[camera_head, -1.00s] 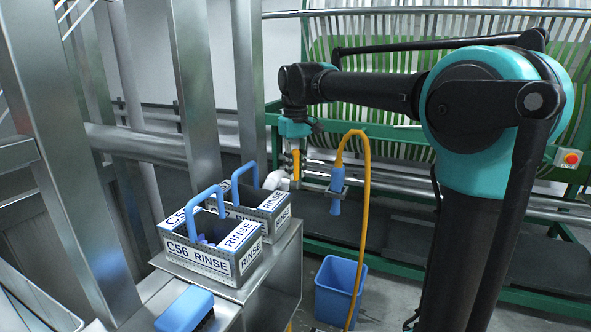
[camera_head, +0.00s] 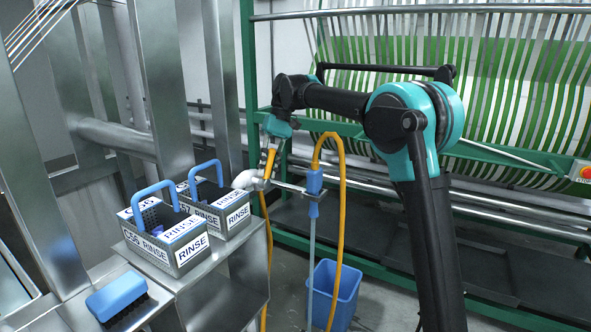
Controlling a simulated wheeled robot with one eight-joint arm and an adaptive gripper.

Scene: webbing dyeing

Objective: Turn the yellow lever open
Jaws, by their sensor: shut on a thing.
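The yellow lever (camera_head: 269,164) stands tilted, its top leaning right, above the pale pipe fitting (camera_head: 249,180) behind the baskets. My gripper (camera_head: 273,146) has come down over the lever's upper end and is shut on it; the fingertips are small and partly hidden. A blue spray nozzle (camera_head: 314,185) on a yellow hose (camera_head: 342,215) hangs in a bracket just to the right.
Two metal baskets labelled RINSE (camera_head: 187,262) with blue handles stand on a steel shelf at the left. A blue brush (camera_head: 117,297) lies in front of them. A green-framed webbing machine (camera_head: 480,150) fills the back.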

